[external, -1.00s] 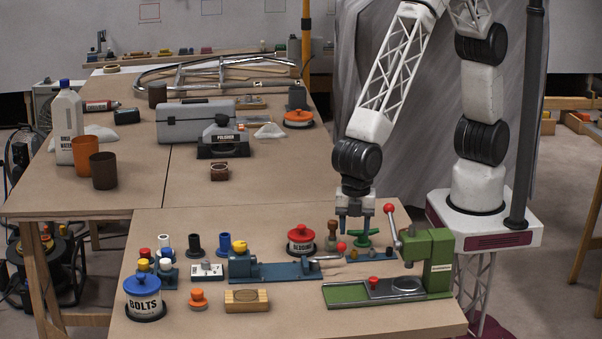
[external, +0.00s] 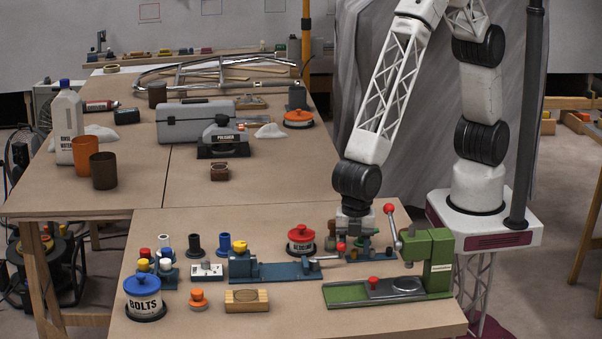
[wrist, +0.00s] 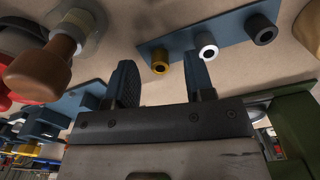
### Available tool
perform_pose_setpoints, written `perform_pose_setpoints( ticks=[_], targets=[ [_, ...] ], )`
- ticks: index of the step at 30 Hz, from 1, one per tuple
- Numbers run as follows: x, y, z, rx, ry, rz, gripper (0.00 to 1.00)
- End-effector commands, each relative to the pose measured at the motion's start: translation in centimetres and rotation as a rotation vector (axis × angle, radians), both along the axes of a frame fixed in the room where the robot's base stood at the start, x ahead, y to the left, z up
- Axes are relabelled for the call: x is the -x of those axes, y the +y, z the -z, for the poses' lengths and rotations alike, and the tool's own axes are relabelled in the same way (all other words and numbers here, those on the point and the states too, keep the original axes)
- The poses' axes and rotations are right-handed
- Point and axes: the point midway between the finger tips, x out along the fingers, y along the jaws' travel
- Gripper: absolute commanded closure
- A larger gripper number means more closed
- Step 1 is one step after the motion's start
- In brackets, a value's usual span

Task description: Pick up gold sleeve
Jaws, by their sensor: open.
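The gold sleeve (wrist: 160,62) stands on one end of a blue rack (wrist: 185,38) in the wrist view. A white sleeve (wrist: 207,47) and a dark sleeve (wrist: 262,28) stand on the same rack. My gripper (wrist: 162,82) is open, with nothing between its blue fingers. In the wrist picture the gold sleeve appears between the two fingers, beyond them, and I see no contact. In the external view my wrist is low over the rack (external: 378,254); the fingertips and gold sleeve cannot be made out there.
A wooden-handled tool (wrist: 40,68) is close to the left finger. The red-lidded tin (external: 301,241) and blue vice-like fixture (external: 275,271) stand left of my gripper. The green press (external: 430,265), with its red-knobbed lever (external: 392,225), stands close on the right.

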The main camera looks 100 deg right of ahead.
Motion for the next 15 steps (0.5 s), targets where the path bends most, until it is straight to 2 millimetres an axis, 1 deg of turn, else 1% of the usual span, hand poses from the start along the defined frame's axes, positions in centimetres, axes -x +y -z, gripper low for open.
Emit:
perform_pose_setpoints(
  ticks=[1,5,15],
  targets=[
    [0.01,-0.01,0.50,0.001,0.001,0.000,0.51],
    [-0.01,0.01,1.13,0.000,0.000,0.000,0.51],
    [-0.02,0.01,1.18,-0.001,0.000,0.000,0.51]
  ],
)
